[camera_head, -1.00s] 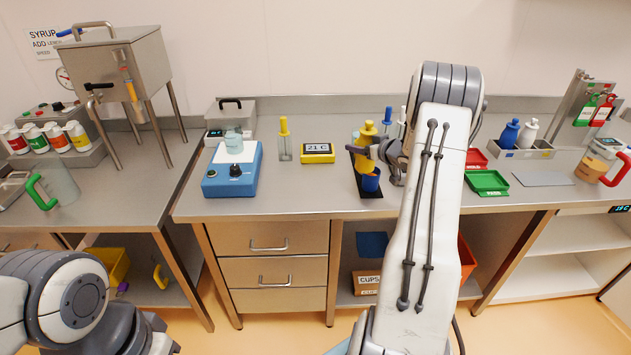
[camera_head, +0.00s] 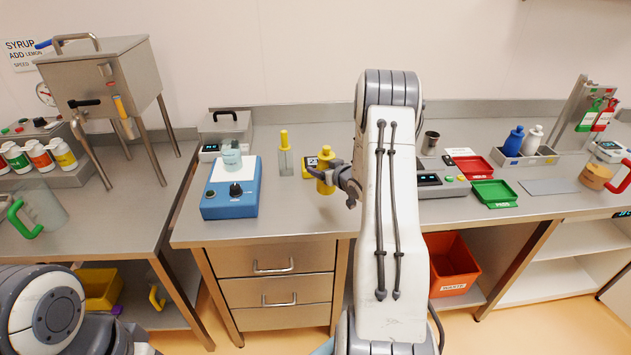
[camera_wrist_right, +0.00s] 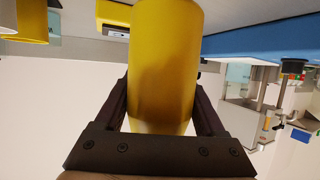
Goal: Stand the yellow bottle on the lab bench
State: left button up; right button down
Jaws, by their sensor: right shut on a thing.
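The yellow bottle (camera_head: 325,180) is upright in the head view, over the middle part of the lab bench (camera_head: 285,222). It is in front of the yellow timer-like display. My right gripper (camera_head: 337,177) is shut around the bottle's body from the right. My left gripper is out of view; only part of my left arm shows at lower left.
A blue stirrer (camera_head: 232,200) with a beaker stands left of the bottle. A clear bottle with yellow cap (camera_head: 285,160) and the yellow display (camera_head: 311,162) are close behind. Bench in front of the bottle is clear. My right arm hides the bench to its right.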

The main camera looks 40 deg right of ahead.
jog(key=f, duration=0.1)
jog(key=a+f+p, duration=0.1)
jog(key=f, duration=0.1)
jog(key=a+f, duration=0.1)
jog(key=shift+w+f+p, duration=0.15)
jog(key=shift+w+p, duration=0.05)
jog(key=shift+p, duration=0.1)
jog(key=shift+f, duration=0.4)
grip_release()
jog(key=shift+f, duration=0.15)
